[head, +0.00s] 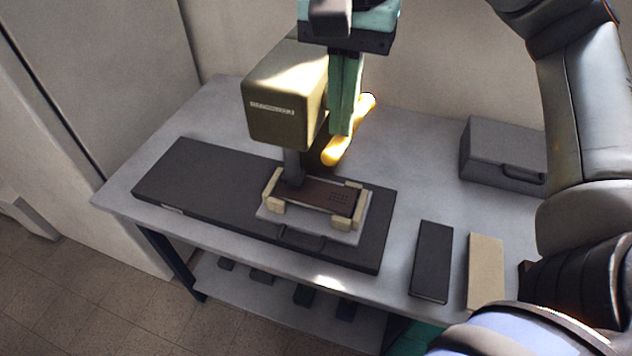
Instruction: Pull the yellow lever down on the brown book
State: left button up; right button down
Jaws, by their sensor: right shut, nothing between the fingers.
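The brown book (318,192) lies flat on the light plate of a stamping press, between cream corner blocks. The press has an olive-green head (285,105) above the book. The yellow lever (337,151) is at the right side of the press head, slanting up to the right. My right gripper (340,132) points down from the top with its teal fingers shut and empty. Its fingertips overlap the middle of the lever and hide part of it; I cannot tell whether they touch. My left gripper is out of view.
The press stands on a dark base board (205,190) on a grey table (400,250). A dark book (431,262) and a beige book (486,270) lie to the right. A grey case (505,150) sits at the back right. Small dark items are on the lower shelf.

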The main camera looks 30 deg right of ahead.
jog(key=shift+r+p, duration=2.8)
jog(key=shift+r, duration=1)
jog(key=shift+s, duration=0.15)
